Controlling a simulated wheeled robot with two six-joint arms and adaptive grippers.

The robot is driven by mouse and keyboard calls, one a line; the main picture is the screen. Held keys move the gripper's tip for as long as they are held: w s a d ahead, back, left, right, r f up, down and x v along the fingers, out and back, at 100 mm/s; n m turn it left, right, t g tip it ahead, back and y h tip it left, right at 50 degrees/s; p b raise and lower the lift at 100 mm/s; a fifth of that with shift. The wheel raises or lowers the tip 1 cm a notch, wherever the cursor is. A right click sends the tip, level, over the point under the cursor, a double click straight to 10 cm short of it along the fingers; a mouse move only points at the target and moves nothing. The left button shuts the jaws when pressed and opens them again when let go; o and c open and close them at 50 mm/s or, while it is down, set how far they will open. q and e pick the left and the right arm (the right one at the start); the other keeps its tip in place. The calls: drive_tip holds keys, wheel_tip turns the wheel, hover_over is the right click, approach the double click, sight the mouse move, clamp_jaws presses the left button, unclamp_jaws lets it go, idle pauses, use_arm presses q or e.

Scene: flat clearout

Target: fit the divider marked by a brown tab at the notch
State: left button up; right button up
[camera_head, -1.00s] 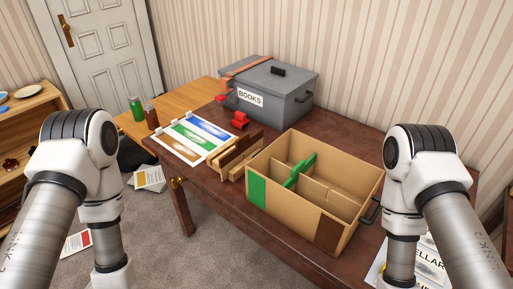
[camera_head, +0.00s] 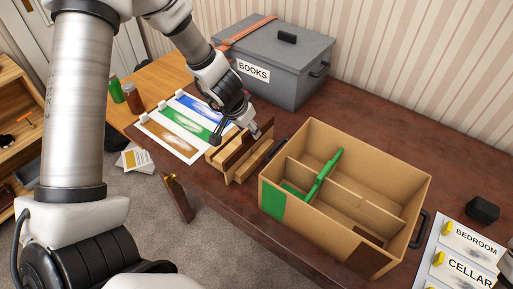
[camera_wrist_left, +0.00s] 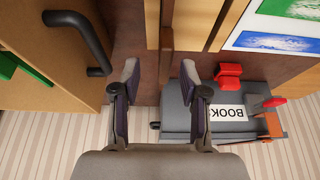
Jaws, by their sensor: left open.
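The cardboard box (camera_head: 345,133) stands open on the table, with a green patch (camera_head: 272,200) and a brown patch (camera_head: 370,262) outside. A green-topped divider (camera_head: 327,164) is fitted inside it, among plain cardboard partitions. Left of the box, a wooden rack (camera_head: 216,157) holds upright boards, one with a dark brown top (camera_head: 234,154), likely the brown-tab divider. My left gripper (camera_head: 257,131) is over the rack's far end. In the left wrist view, its open fingers (camera_wrist_left: 160,80) straddle a dark brown strip (camera_wrist_left: 166,56), apart from it.
A grey BOOKS box (camera_head: 285,68) stands behind the rack. A colour-striped sheet (camera_head: 170,137) lies to the left. A red object (camera_wrist_left: 229,75) shows near the left fingers. A label sheet (camera_head: 450,268) and black block (camera_head: 482,209) lie right of the cardboard box.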

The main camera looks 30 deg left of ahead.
sight(248, 131)
use_arm(q)
drive_tip(key=x, duration=0.1)
drive_tip(key=b+x, duration=0.1)
drive_tip(key=x, duration=0.1)
drive_tip(key=b+x, duration=0.1)
drive_tip(key=shift+a+f, duration=0.2)
drive_tip(key=shift+a, duration=0.1)
drive_tip(key=shift+w+f, duration=0.15)
drive_tip(key=shift+f, duration=0.05)
drive_tip(key=shift+r, duration=0.25)
clamp_jaws()
